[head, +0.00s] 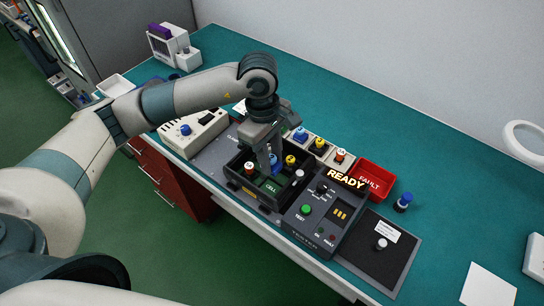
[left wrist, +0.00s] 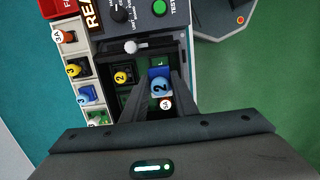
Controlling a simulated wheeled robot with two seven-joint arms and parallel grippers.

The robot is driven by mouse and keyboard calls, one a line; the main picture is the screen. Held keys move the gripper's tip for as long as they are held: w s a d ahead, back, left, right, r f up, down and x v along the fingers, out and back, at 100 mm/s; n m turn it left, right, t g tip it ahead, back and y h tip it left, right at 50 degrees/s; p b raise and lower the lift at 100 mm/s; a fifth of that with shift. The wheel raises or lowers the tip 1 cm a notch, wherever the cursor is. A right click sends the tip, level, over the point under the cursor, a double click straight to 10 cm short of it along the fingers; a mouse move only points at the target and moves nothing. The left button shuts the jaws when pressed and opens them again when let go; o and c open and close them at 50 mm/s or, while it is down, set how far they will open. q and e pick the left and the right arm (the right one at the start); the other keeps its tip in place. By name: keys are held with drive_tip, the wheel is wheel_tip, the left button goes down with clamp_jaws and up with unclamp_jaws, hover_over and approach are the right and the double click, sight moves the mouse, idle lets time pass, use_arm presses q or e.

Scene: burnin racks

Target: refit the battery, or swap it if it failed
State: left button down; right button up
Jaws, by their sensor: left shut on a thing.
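My left gripper (head: 270,162) reaches down into a dark open box marked CELL (head: 246,188). It is shut on a blue-topped battery labelled 2 (left wrist: 160,86), which is between the fingers in the left wrist view. How deep the battery sits is hard to tell. In the same box stand a yellow battery labelled 2 (left wrist: 122,76) and a red-topped battery (head: 250,168). The tester (head: 318,224) beside the box shows a lit READY sign (head: 346,177) and has a green TEST button (head: 306,209). My right gripper is not in view.
A rack behind the box holds several batteries, including a yellow one (head: 319,145). A red FAULT tray (head: 376,180) stands at its right end. A blue-topped battery (head: 404,200) stands on the teal bench. A dark mat (head: 395,262) lies right of the tester.

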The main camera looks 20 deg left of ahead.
use_arm(q)
drive_tip(key=shift+f, duration=0.15)
